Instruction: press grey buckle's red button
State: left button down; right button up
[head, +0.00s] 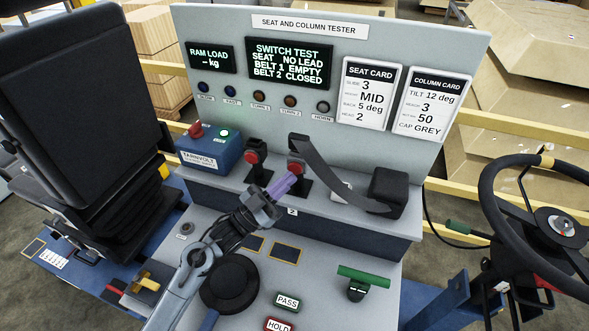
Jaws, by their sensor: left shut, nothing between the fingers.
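Two dark buckles with red buttons stand on the tester's ledge. The left buckle (255,160) is empty, with its red button (252,157) on its upper face. The right buckle (302,184), by the label "2", has a dark grey strap (335,172) running from its top; its red button (296,169) faces me. I cannot tell the buckles' colours apart clearly. My left gripper (291,181) is shut and empty, its purple fingertips just below and in front of the right buckle's button. I cannot tell whether they touch. My right gripper is not in view.
The strap's black housing (386,192) stands at the ledge's right. A blue box (207,152) with red and green buttons is at left. The display (289,63) reads belt 1 empty, belt 2 closed. A green T-handle (363,276) and black disc (229,284) are in front.

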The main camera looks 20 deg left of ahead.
pick_arm(q)
jog(key=shift+w, duration=0.15)
jog(key=shift+w, duration=0.3)
jog(key=shift+w+b, duration=0.3)
jog(key=shift+w, duration=0.15)
dwell(0.8)
jog(key=shift+s, duration=0.15)
dwell(0.3)
jog(key=shift+s+p, duration=0.7)
jog(key=shift+s, duration=0.05)
jog(key=shift+s, duration=0.1)
